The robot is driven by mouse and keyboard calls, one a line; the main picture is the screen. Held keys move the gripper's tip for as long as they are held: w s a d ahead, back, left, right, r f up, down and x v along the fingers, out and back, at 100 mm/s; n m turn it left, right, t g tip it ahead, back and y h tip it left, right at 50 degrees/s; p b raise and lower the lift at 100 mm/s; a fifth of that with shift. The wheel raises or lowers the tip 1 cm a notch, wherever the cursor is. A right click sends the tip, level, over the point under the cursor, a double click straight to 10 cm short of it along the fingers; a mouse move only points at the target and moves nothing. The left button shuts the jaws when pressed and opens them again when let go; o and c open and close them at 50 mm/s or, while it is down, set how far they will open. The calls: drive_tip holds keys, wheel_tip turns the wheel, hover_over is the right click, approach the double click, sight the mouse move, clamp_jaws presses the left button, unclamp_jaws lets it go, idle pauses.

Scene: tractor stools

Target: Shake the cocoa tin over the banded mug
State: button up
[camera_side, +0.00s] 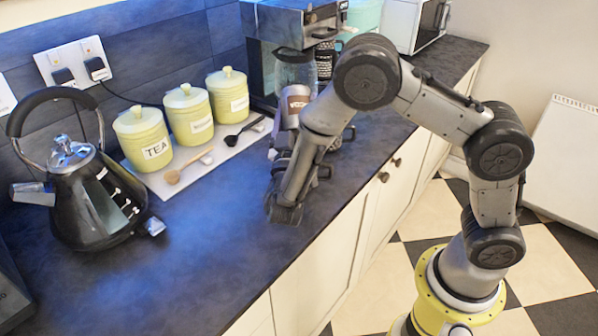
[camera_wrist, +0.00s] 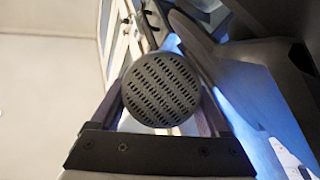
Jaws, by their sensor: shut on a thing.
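The cocoa tin (camera_wrist: 160,88) shows in the wrist view as a round, dark end with rows of slots, between the two fingers of my gripper (camera_wrist: 163,110). My gripper is shut on it. I cannot make out the banded mug for certain. A dark patterned thing (camera_side: 325,60) beside the coffee machine may be it, partly hidden by my arm.
A black kettle (camera_side: 88,200) stands at the left. Several yellow-green canisters (camera_side: 142,138) stand on a pale board (camera_side: 160,186) with spoons. A coffee machine (camera_side: 262,60) is at the back. The dark worktop (camera_side: 210,250) is clear in front.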

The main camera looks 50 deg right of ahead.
drive_tip(key=shift+f, duration=0.85)
drive_tip(key=shift+r, duration=0.9)
drive_tip(key=shift+f, duration=0.95)
drive_tip(key=shift+r, duration=2.05)
